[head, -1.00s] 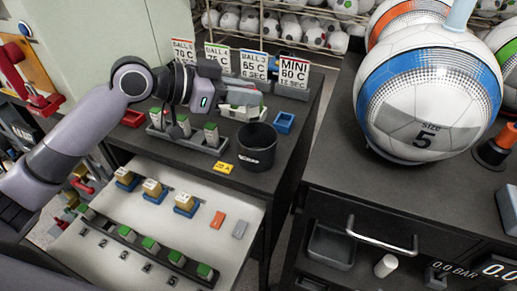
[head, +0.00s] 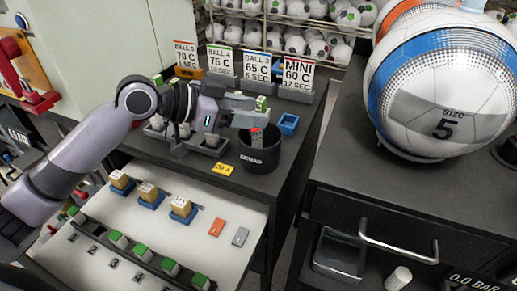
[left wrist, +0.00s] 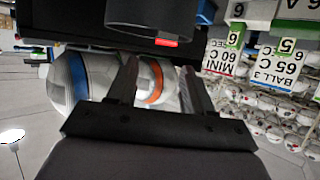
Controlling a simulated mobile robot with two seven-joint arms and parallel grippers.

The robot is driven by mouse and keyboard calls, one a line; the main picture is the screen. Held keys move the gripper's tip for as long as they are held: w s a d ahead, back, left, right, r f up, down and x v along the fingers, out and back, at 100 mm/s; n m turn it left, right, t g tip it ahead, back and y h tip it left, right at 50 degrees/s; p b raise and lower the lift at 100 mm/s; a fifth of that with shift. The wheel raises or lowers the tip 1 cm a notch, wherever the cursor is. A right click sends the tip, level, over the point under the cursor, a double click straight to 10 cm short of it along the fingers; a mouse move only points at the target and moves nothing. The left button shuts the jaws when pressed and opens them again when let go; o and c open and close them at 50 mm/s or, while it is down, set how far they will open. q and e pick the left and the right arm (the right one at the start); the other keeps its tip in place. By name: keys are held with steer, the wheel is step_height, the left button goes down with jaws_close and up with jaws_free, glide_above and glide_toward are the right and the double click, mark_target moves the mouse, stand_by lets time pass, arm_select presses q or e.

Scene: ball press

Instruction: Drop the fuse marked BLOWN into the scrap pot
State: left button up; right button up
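The black scrap pot (head: 259,160) stands on the dark bench top, its white label facing the front. A small fuse with a red mark (head: 256,136) shows at the pot's mouth; its wording is too small to read. In the left wrist view the pot (left wrist: 145,14) is at the top edge, with a red patch (left wrist: 167,43) by its rim. My left gripper (head: 252,112) is just above the pot. Its fingers (left wrist: 160,85) are apart with nothing between them in the wrist view. My right gripper is not in view.
A rack (head: 203,147) with several fuses stands left of the pot. A blue tray (head: 288,124) is right of it. Sign cards stand behind. The open drawer (head: 130,222) in front holds several blocks. A large ball (head: 445,95) sits on the right bench.

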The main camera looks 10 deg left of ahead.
arm_select(q)
steer(key=v, duration=0.7)
steer(key=shift+b, duration=0.45)
